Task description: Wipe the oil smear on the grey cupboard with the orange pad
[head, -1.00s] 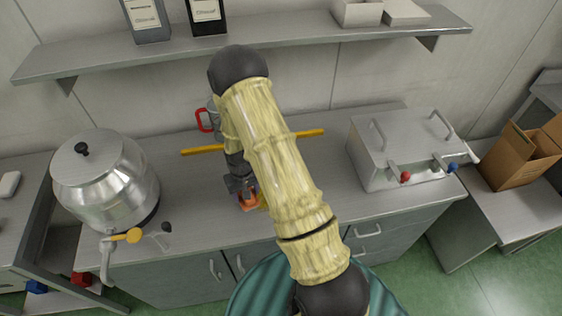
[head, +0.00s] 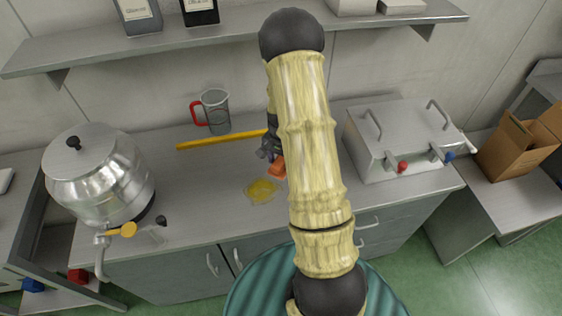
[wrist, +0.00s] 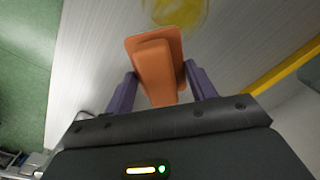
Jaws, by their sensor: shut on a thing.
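The grey cupboard (head: 215,180) has a flat metal top that runs across the middle of the head view. A yellow oil smear (head: 262,190) lies on that top near the front edge; part of it shows at the top of the wrist view (wrist: 178,10). My gripper (wrist: 160,88) is shut on the orange pad (wrist: 155,65), with one dark finger on each side of it. In the head view the orange pad (head: 278,166) is just right of and behind the smear, partly hidden by my arm. I cannot tell whether the pad touches the top.
A yellow bar (head: 220,139) lies behind the smear, with a red-handled measuring jug (head: 215,110) behind it. A steel vat (head: 98,180) with a tap stands left, and a lidded steel box (head: 400,140) right. A shelf (head: 240,33) hangs above; a cardboard box (head: 515,150) stands far right.

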